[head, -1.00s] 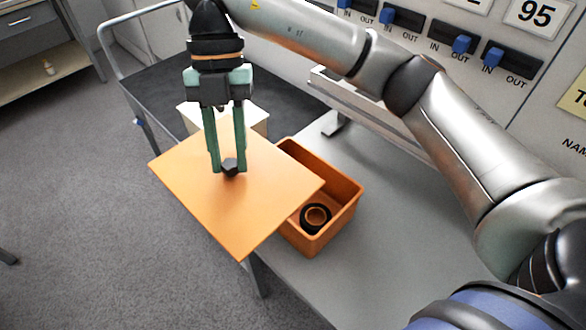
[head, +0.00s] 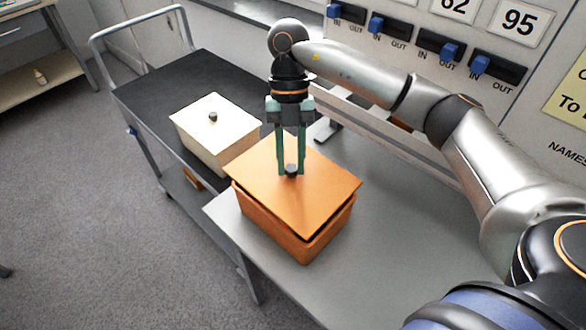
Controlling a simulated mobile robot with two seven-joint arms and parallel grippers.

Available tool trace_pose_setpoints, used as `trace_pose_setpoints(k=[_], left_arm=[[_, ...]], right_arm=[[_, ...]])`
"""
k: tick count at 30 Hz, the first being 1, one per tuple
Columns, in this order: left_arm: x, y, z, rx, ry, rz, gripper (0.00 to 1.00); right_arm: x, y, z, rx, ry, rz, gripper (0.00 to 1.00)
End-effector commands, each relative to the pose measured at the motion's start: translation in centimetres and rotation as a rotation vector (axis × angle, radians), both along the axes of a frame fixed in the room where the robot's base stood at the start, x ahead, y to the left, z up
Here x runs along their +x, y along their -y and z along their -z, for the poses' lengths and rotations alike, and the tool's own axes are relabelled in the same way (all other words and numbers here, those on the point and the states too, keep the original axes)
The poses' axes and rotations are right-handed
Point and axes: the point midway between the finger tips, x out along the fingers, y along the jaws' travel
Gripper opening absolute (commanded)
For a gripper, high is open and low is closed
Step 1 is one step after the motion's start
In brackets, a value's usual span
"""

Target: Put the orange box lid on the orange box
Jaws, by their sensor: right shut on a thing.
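The orange box (head: 283,236) stands on the grey table near its left edge. The orange box lid (head: 268,181) is over the box and covers its opening, so the inside is hidden. A dark gap shows between lid and box along the front right side, and the lid looks slightly turned or raised relative to the rim. My right gripper (head: 291,172) points down and is shut on the lid's dark knob. My left gripper is not in view.
A white box with its lid (head: 214,127) stands on the black-topped cart (head: 160,88) left of the orange box. A wall panel with blue switches (head: 449,50) rises behind the table. The grey table (head: 400,235) is clear on the right.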

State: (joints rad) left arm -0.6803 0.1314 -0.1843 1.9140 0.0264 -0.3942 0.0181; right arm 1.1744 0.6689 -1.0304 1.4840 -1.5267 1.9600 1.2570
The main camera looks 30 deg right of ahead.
Motion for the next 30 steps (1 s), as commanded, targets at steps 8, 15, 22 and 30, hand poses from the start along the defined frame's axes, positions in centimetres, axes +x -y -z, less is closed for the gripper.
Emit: trace_pose_setpoints(k=[8,15,22,30], left_arm=[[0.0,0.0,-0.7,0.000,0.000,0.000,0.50],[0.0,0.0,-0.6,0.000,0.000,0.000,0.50],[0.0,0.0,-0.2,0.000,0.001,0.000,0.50],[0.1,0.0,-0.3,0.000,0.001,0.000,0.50]], right_arm=[[0.0,0.5,3.5,-0.001,-0.001,0.001,0.00],[0.1,0.5,3.6,-0.001,0.001,0.000,0.00],[0.1,0.5,4.4,-0.001,0.000,0.000,0.00],[0.1,0.5,4.3,-0.001,-0.001,0.001,0.57]])
